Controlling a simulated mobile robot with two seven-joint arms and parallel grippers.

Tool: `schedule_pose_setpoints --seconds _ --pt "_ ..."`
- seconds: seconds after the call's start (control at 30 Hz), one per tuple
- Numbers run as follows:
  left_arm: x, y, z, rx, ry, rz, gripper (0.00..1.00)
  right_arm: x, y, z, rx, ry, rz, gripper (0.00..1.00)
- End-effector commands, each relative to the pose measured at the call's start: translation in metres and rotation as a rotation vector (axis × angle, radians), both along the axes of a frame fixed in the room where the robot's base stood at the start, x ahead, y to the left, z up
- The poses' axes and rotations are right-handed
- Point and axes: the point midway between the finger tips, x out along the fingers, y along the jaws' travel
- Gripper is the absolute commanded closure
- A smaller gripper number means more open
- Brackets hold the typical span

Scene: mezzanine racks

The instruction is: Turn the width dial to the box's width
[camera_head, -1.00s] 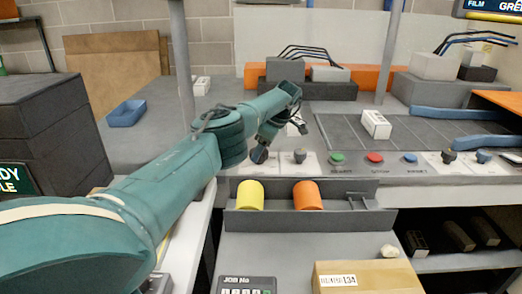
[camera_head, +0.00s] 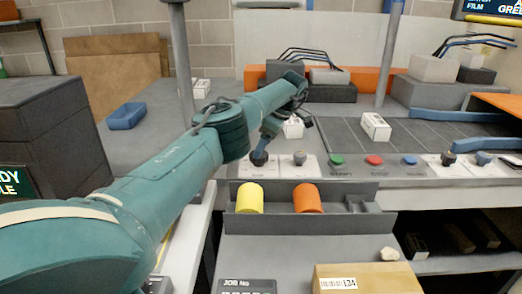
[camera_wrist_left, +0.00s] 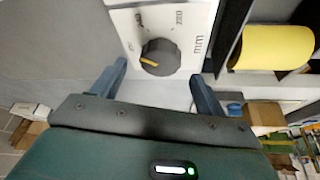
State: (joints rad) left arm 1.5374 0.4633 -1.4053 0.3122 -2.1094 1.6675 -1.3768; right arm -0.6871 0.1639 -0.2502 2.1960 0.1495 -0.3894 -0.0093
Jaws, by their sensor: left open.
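A dark round dial (camera_wrist_left: 160,58) with a yellow pointer mark sits on a white plate marked "mm" in the left wrist view. Its other markings are blurred. It appears to be the leftmost knob (camera_head: 259,158) on the console in the head view. In the head view the gripper (camera_head: 268,138) is over the left end of the console. A brown carton (camera_head: 370,278) with a white label lies at the front. My right gripper is not in view.
A second knob (camera_head: 300,158), a green button (camera_head: 336,160), a red button (camera_head: 375,160) and a blue button (camera_head: 409,160) line the console. A yellow roll (camera_head: 250,198) and an orange roll (camera_head: 308,198) stand below. A white box (camera_head: 375,127) lies on the dark bed.

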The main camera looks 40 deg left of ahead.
Motion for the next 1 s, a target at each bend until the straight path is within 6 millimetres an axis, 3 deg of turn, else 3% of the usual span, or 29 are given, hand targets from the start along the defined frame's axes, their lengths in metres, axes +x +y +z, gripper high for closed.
schedule_pose_setpoints --seconds 0.17,0.3,0.6,1.0 --pt "0.007 -0.018 0.046 0.001 -0.003 0.000 0.27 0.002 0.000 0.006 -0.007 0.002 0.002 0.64" --pt "0.010 -0.026 0.076 -0.001 0.000 0.000 0.27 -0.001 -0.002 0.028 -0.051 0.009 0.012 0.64" --pt "0.012 -0.032 0.089 0.000 0.000 -0.001 0.27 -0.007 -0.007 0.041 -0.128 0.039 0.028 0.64" --pt "0.012 -0.035 0.089 0.000 0.000 0.000 0.27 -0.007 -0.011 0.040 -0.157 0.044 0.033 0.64"
